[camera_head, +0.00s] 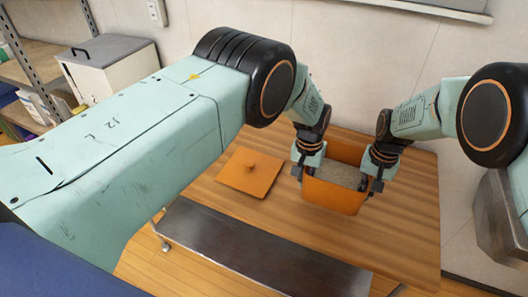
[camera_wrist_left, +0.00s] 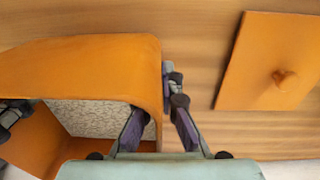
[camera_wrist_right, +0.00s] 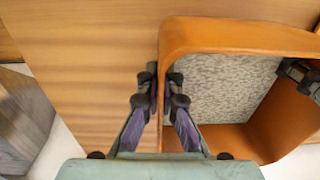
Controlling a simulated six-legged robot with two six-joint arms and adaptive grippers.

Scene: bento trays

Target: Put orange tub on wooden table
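The orange tub (camera_head: 333,198) is an open-topped box with a grey speckled surface inside. It is upright at the wooden table (camera_head: 405,215), between my two grippers; I cannot tell whether its base touches the tabletop. My left gripper (camera_head: 304,170) is closed over the tub's left wall, one finger inside and one outside. The left wrist view shows the tub (camera_wrist_left: 90,70) and that gripper (camera_wrist_left: 160,105) on its rim. My right gripper (camera_head: 372,180) pinches the opposite wall, and the right wrist view shows it (camera_wrist_right: 162,90) on the tub's rim (camera_wrist_right: 235,35).
A flat orange lid with a knob (camera_head: 243,181) lies on the table left of the tub. A dark metal bench (camera_head: 260,250) runs along the table's front. A white box (camera_head: 110,65) and a shelf stand at the back left. The wall is close behind.

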